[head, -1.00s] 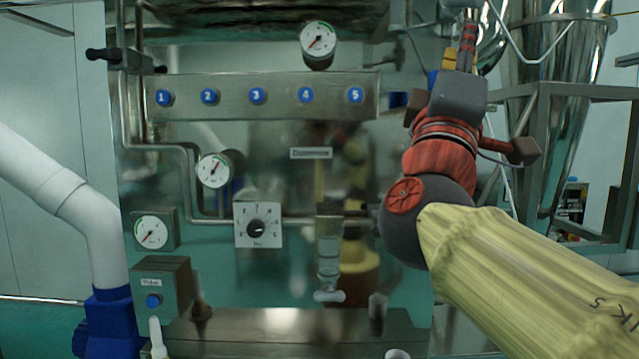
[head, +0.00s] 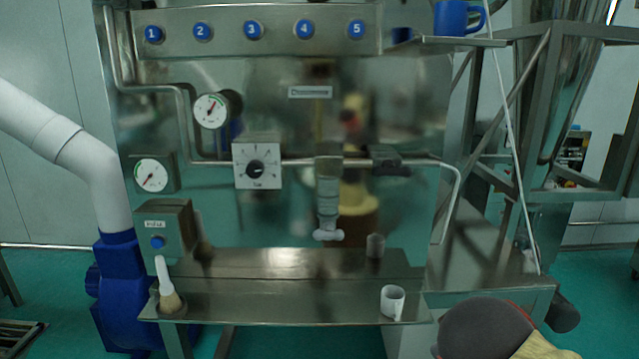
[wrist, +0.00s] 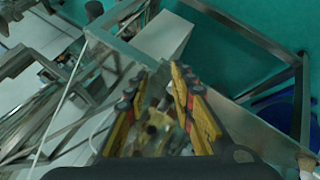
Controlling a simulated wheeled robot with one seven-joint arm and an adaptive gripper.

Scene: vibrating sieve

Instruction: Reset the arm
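My gripper (wrist: 158,88) shows in the wrist view, its two yellow and black fingers spread with a gap between them and nothing held. The fingers point toward metal framework and the teal floor. In the head view my gripper is out of the picture; only a dark rounded joint and a bit of the yellow link of my arm show at the bottom right, in front of the machine's shelf.
The steel machine panel (head: 270,120) stands ahead. A white cup (head: 392,301) and a brush (head: 166,287) rest on its low shelf (head: 260,306). A blue mug (head: 457,17) sits on an upper ledge. A metal frame (head: 560,110) stands at the right.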

